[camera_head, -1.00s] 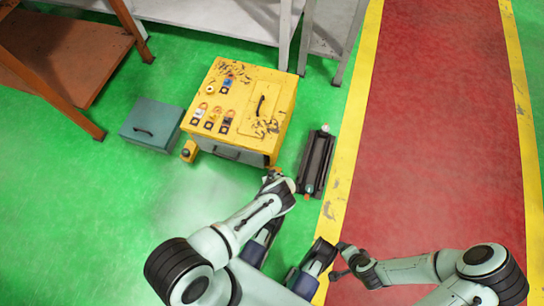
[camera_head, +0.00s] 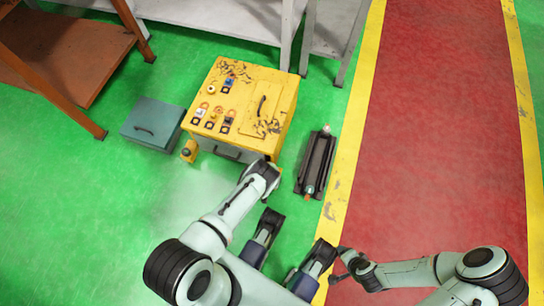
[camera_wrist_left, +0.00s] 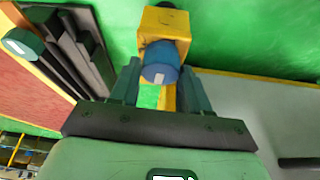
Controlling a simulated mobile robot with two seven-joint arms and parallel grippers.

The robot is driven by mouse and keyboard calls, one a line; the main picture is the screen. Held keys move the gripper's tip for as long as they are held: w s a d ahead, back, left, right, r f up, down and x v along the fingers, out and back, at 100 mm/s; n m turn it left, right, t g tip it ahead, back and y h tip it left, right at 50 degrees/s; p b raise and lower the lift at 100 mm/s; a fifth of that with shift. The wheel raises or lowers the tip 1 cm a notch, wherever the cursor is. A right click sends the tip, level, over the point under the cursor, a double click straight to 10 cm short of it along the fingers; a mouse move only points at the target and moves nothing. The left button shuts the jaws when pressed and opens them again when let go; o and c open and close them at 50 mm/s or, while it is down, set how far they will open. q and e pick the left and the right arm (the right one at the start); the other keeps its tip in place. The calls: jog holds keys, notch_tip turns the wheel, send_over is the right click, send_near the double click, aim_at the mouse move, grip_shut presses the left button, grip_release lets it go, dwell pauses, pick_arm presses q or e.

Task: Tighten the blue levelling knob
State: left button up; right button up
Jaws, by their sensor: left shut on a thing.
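The blue levelling knob (camera_wrist_left: 161,64) shows in the left wrist view, at the end of a yellow block (camera_wrist_left: 165,24) on the yellow cabinet (camera_head: 246,103). My left gripper (camera_wrist_left: 160,82) has its two green fingers on either side of the knob and is shut on it. In the head view my left gripper is at the cabinet's front right corner, where my wrist hides the fingers and the knob. My right gripper (camera_head: 338,263) is empty at the lower middle, over the yellow floor line; its fingers look apart.
A black rack (camera_head: 316,164) stands on the floor just right of the cabinet. A teal box (camera_head: 153,127) stands to its left. Grey shelving (camera_head: 225,18) is behind, an orange shelf (camera_head: 62,52) at far left. The red walkway (camera_head: 440,120) is clear.

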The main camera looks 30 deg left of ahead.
pick_arm(q)
jog(key=shift+w+r, duration=0.1)
pick_arm(e)
jog(key=shift+s, duration=0.1)
pick_arm(q)
jog(key=o, duration=1.1)
jog(key=shift+c, duration=0.2)
pick_arm(e)
jog(key=shift+r, duration=0.1)
pick_arm(q)
jog(key=p+v, duration=0.1)
jog(key=v, duration=0.2)
jog(key=shift+p, duration=0.4)
jog(key=p+v, duration=0.4)
jog(key=v, duration=0.6)
jog(key=shift+r+p, duration=0.2)
jog(key=shift+p, duration=0.15)
pick_arm(e)
jog(key=s+a+r+g+y, duration=0.1)
jog(key=s+a+r, duration=0.3)
jog(key=r, duration=0.4)
jog(key=shift+s+a+r+n, duration=0.15)
jog(key=shift+r+n, duration=0.05)
jog(key=shift+n, duration=0.2)
